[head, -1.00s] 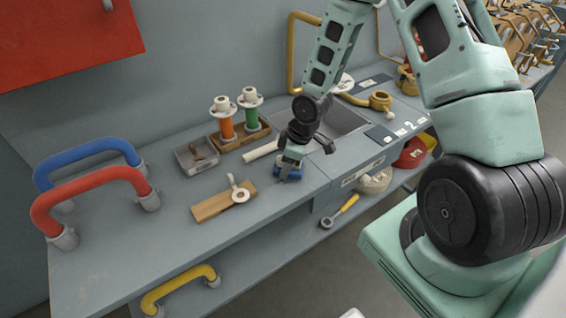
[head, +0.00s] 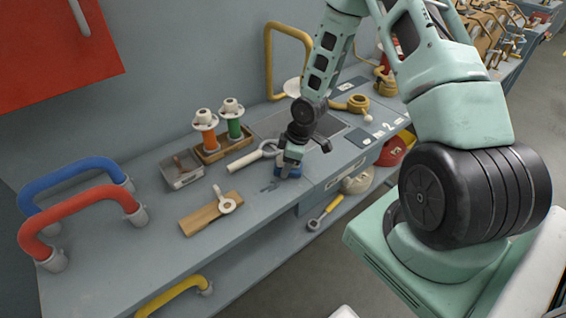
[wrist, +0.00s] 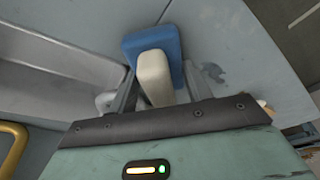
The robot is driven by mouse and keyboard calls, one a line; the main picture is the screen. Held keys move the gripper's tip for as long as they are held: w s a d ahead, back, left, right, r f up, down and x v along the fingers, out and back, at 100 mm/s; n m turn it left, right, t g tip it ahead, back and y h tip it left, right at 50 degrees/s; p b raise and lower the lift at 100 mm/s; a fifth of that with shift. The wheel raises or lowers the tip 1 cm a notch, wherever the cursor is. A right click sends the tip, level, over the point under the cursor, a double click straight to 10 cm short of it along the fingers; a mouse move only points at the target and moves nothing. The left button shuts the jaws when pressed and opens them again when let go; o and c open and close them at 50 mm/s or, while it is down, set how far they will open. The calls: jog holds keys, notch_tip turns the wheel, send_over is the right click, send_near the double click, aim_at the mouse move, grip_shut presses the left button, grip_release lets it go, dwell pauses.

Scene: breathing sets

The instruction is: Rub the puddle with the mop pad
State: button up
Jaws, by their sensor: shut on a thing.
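My gripper (head: 291,158) is low over the grey bench, near its front edge and in front of the sink. It is shut on the mop pad, a blue block (head: 288,171) with a pale grip. In the wrist view the pale grip (wrist: 155,78) stands between the fingers (wrist: 157,88), with the blue pad (wrist: 150,42) beyond it, at or close to the bench top. The puddle shows as a small dark patch (wrist: 213,71) beside the pad.
A wooden block with a white ring (head: 210,212) and a white ring-ended tool (head: 252,156) lie to the left. A grey tray (head: 183,170) and a rack with orange and green spools (head: 222,145) stand behind. The sink (head: 325,125) is behind the gripper.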

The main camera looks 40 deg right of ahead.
aim_at(279, 180)
jog(key=shift+s, duration=1.15)
jog(key=shift+a+r+b, duration=0.1)
jog(key=shift+a+b, duration=0.6)
jog(key=shift+a, duration=1)
